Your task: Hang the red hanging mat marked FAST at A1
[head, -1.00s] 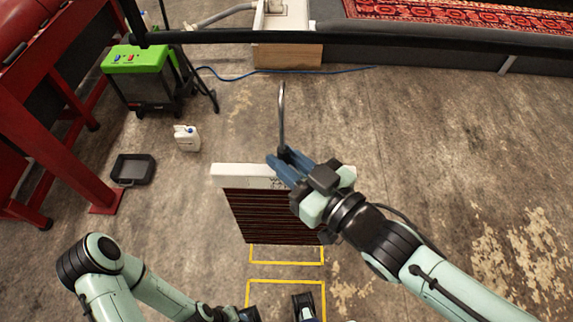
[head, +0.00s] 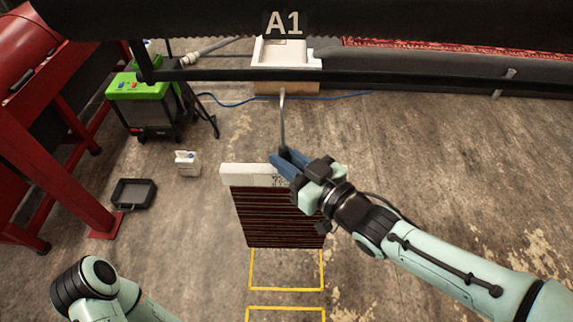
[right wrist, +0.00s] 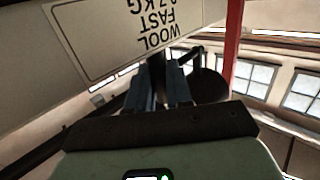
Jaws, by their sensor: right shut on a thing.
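The hanging mat (head: 278,220) is dark red with fine dark stripes and hangs from a white top bar (head: 245,176). A grey metal hook (head: 283,115) rises above the bar. My right gripper (head: 284,160) is shut on the mat's hanger at the foot of the hook. In the right wrist view, the white label (right wrist: 130,35) reads WOOL and FAST upside down, beside the gripper's blue fingers (right wrist: 168,88). The sign A1 (head: 284,24) is on the dark beam at the top. The hook's tip appears just below the black rail (head: 400,77), apart from it. My left gripper is out of view.
A red metal frame (head: 75,180) and a green-topped machine (head: 143,88) stand at left. A white jug (head: 187,163) and a black tray (head: 134,194) are on the floor. Yellow lines (head: 286,289) mark the floor below the mat. The floor at right is clear.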

